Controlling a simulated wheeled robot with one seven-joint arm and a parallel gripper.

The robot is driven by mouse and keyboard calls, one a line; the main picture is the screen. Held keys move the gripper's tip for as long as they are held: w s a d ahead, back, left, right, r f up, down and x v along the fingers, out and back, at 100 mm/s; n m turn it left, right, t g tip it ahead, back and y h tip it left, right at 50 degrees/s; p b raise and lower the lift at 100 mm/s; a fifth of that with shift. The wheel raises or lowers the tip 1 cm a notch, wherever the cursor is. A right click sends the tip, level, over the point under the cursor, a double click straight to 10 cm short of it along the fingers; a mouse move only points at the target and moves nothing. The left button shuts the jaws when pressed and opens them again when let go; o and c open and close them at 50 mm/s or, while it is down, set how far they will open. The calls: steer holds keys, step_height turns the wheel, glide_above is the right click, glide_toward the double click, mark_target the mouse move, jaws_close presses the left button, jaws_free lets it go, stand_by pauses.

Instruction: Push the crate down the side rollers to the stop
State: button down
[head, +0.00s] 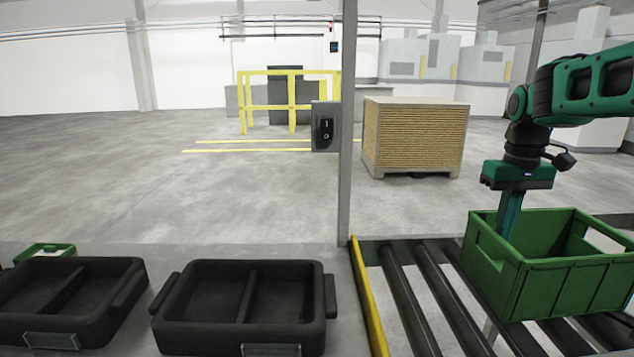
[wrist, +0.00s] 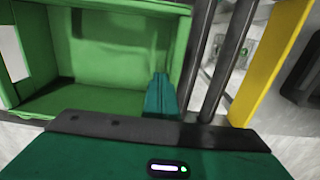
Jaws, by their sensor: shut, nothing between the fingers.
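The green open crate (head: 575,285) sits on the dark rollers (head: 408,300) at the right of the head view. It looks empty and also fills the upper left of the wrist view (wrist: 110,95). My gripper (head: 506,232) is shut and empty, pointing down into the crate by its left wall. Its tips are hidden behind that wall. In the wrist view the shut fingers (wrist: 161,95) are beside the same wall; I cannot tell whether they touch it. The yellow stop bar (head: 370,310) crosses the left end of the rollers, with bare rollers between it and the crate.
Two black divided trays (head: 328,300) (head: 135,290) stand left of the stop. A grey post (head: 347,120) rises behind the stop's far end. A grey switch box (head: 326,127), a slatted crate (head: 415,137) and yellow railings (head: 291,105) stand farther back.

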steer(key=shift+s+a, duration=0.5)
steer(key=shift+a, duration=11.95)
steer(key=d+r, duration=0.3)
steer(key=r, duration=0.6)
